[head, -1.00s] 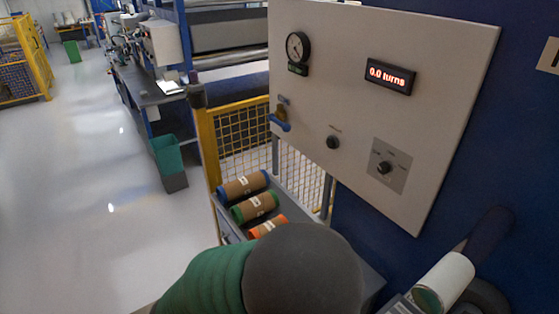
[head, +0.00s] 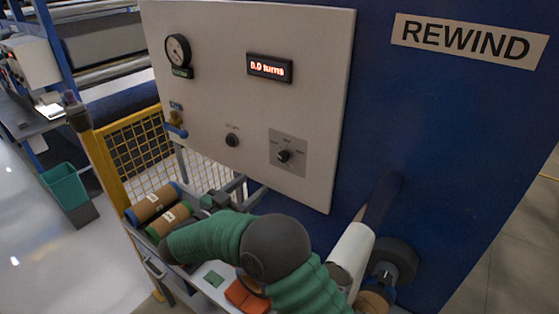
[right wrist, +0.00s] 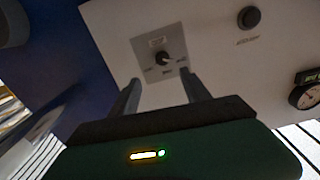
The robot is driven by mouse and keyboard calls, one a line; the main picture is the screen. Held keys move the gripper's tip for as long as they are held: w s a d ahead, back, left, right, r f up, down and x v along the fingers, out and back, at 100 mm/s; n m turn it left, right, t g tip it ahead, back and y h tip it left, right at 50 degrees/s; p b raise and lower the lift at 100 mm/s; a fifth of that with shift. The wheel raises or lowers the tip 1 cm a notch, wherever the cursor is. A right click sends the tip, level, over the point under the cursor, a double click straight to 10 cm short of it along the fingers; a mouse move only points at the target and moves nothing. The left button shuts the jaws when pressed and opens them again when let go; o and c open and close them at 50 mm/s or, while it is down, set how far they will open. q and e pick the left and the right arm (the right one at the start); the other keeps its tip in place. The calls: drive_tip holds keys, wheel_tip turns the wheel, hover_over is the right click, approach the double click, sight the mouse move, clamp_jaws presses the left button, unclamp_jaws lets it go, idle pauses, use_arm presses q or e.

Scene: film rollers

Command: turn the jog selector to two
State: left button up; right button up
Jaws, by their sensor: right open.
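The jog selector is a small black knob (head: 284,156) on a grey square plate at the lower right of the pale control panel (head: 215,100). In the right wrist view the selector (right wrist: 163,58) shows ahead, its plate markings too small to read. My right gripper (head: 252,187) is below and left of the selector in the head view, fingers toward the panel. In the right wrist view its two fingers (right wrist: 160,77) are apart, with nothing between them; the knob appears just beyond their tips, apart from them. My left gripper is not in view.
The panel also carries a round gauge (head: 178,50), a display (head: 270,67) reading 0.0 turns, a plain black knob (head: 232,140) and a blue-handled valve (head: 176,130). Brown rolls (head: 155,203) lie on the cart below. A white roller (head: 352,250) juts out at lower right.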

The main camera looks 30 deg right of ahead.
drive_tip(key=p, duration=0.2)
approach(282, 160)
drive_tip(key=p+x, duration=0.1)
drive_tip(key=x, duration=0.8)
drive_tip(key=shift+w+d+f+p, duration=0.1)
drive_tip(key=shift+w+d+p, duration=0.05)
drive_tip(key=shift+p, duration=0.15)
drive_tip(key=shift+a, duration=0.55)
drive_tip(key=c, duration=0.4)
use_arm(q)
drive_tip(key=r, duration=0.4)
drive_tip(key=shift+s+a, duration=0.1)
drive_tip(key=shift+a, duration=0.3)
use_arm(e)
drive_tip(key=shift+d+r, duration=0.1)
drive_tip(key=shift+r, duration=0.15)
clamp_jaws()
